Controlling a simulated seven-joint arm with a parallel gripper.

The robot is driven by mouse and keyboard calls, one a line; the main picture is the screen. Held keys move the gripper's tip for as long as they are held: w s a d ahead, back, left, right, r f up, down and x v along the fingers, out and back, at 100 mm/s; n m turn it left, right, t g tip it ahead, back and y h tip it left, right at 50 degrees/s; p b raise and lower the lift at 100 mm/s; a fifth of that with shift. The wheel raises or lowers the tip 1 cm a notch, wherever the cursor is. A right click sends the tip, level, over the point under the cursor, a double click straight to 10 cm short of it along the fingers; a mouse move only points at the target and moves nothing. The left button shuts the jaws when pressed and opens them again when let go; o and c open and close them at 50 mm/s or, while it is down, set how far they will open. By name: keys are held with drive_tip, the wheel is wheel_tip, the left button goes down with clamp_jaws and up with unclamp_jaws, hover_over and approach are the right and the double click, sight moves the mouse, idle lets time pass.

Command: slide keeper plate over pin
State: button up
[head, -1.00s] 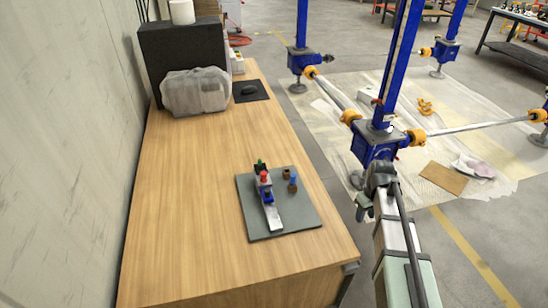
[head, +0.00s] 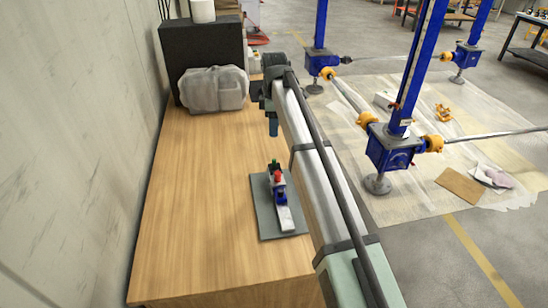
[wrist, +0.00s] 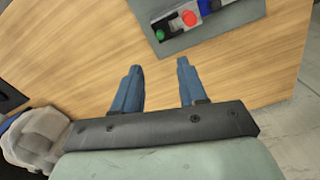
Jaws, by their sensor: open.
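A small assembly lies on a grey mat (head: 262,212) on the wooden table. It has a long pale metal strip (head: 285,219), a blue part (head: 281,196), a red knob (head: 277,175) and a green knob (head: 274,164). I cannot tell which part is the keeper plate or the pin. My gripper (head: 272,128) hangs over the table beyond the mat. In the wrist view my gripper (wrist: 159,68) is open and empty, its blue fingers apart. There the red knob (wrist: 189,18) and green knob (wrist: 160,35) show at the top edge. My arm hides the mat's right side.
A grey wrapped bundle (head: 212,89) and a black box (head: 200,52) stand at the table's far end. The wooden table (head: 195,190) is clear left of the mat. Blue screw jacks (head: 392,148) stand on the floor to the right.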

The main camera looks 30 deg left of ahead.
sight(274, 160)
wheel_tip(274, 160, down, 14)
drive_tip(key=shift+r, duration=0.2)
idle(0.4)
clamp_jaws()
idle(0.4)
